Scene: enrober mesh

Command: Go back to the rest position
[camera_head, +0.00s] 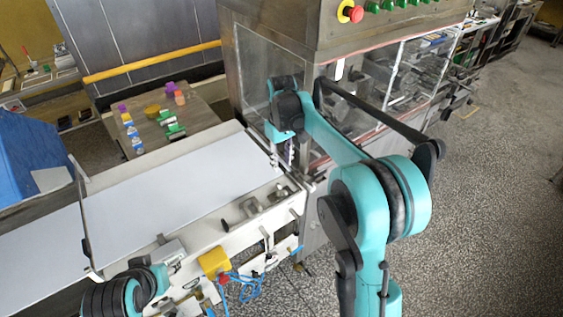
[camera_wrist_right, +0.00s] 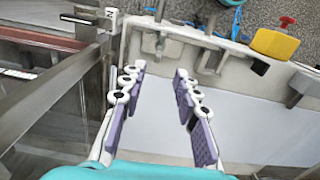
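My right arm reaches from the bottom right, and its gripper (camera_head: 290,152) points down at the far right end of the white conveyor belt (camera_head: 185,180), beside the machine's clear panel. In the right wrist view, the two purple-padded fingers (camera_wrist_right: 162,78) stand apart with nothing between them. The belt's white surface (camera_wrist_right: 240,118) and its metal side frame (camera_wrist_right: 205,40) lie beneath them. Part of my left arm (camera_head: 125,292) shows at the bottom left; its gripper is out of sight.
A large machine (camera_head: 340,22) with a red stop button (camera_head: 350,11) stands behind the right gripper. A yellow box (camera_head: 214,262) sits on the near frame. A low table (camera_head: 190,118) with several coloured items stands behind the belt. The speckled floor at right is clear.

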